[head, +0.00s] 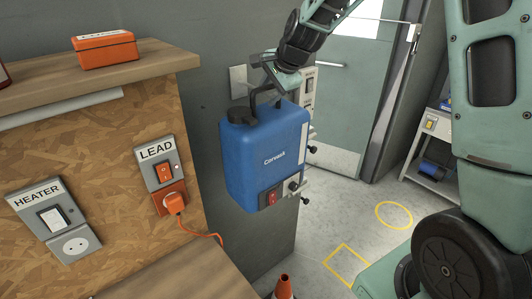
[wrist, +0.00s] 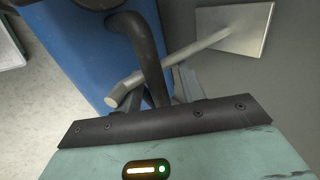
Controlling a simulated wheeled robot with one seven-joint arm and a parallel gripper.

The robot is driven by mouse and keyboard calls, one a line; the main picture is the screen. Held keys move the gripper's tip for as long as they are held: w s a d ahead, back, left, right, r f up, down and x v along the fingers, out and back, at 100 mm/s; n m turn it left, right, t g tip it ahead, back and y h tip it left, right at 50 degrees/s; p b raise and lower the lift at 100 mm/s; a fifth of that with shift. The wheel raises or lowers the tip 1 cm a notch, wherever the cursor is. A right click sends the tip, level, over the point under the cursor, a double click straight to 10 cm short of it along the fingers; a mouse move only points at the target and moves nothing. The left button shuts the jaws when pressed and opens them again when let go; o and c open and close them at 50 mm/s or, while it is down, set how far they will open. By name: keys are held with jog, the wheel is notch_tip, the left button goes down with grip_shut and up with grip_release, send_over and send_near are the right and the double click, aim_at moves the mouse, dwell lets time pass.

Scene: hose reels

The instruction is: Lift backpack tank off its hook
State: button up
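The blue backpack tank (head: 265,155), with a black cap and a red switch low on its front, hangs upright beside the grey wall, clear of the floor. Its dark curved handle (head: 254,98) rises from the top. In the wrist view the handle (wrist: 150,55) crosses the pale metal hook (wrist: 180,65), which sticks out from a square wall plate (wrist: 236,29). My gripper (head: 272,78) is at the handle, just above the tank. Its grey fingers (wrist: 172,88) are beside the handle's near end. Their closure is partly hidden by the hook and handle.
A wooden panel with switches and an orange plug (head: 174,202) stands to the left, under a shelf with an orange box (head: 106,50). An orange cone (head: 283,288) is below the tank. Open floor with yellow markings (head: 394,214) lies to the right.

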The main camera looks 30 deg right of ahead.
grip_shut()
dwell(1.4)
jog(key=shift+w+r, duration=0.1)
jog(key=shift+r, duration=0.1)
